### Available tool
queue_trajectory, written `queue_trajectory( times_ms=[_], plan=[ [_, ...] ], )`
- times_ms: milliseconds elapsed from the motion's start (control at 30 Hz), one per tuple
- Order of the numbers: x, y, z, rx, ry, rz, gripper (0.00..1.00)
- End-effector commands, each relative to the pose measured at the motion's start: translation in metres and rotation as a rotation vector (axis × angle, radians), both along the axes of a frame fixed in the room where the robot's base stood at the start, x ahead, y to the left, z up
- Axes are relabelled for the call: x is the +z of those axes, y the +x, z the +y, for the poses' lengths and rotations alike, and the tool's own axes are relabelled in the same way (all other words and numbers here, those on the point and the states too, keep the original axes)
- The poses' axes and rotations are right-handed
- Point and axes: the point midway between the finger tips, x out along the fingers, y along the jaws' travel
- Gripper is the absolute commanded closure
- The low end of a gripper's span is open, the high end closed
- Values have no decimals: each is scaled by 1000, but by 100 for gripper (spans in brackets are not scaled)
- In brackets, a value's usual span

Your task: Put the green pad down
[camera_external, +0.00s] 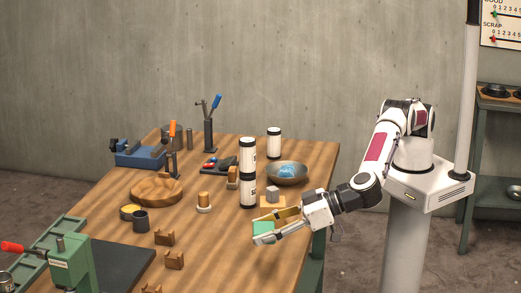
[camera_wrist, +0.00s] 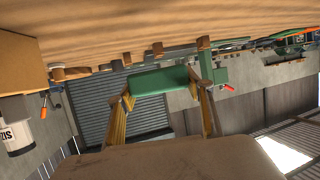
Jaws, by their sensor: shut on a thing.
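My gripper (camera_external: 278,229) is shut on the green pad (camera_external: 264,228), near the table's right front side. In the wrist view the green pad (camera_wrist: 160,79) spans between the two fingertips of my gripper (camera_wrist: 163,92). In the external view the pad looks close to the wooden tabletop (camera_external: 215,245), but I cannot tell whether it touches. The wrist view is tilted, with the tabletop (camera_wrist: 130,22) along its top.
Wooden notched blocks (camera_external: 165,238) lie to the left. A round wooden board (camera_external: 157,192) is farther left. The front right tabletop looks clear.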

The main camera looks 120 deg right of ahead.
Motion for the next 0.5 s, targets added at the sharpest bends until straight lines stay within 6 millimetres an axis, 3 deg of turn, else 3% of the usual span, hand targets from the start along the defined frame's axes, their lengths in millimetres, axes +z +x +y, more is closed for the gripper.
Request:
queue_trajectory(
  times_ms=[500],
  plan=[
    [19,0,8,207,-1,0,70]
  ],
)
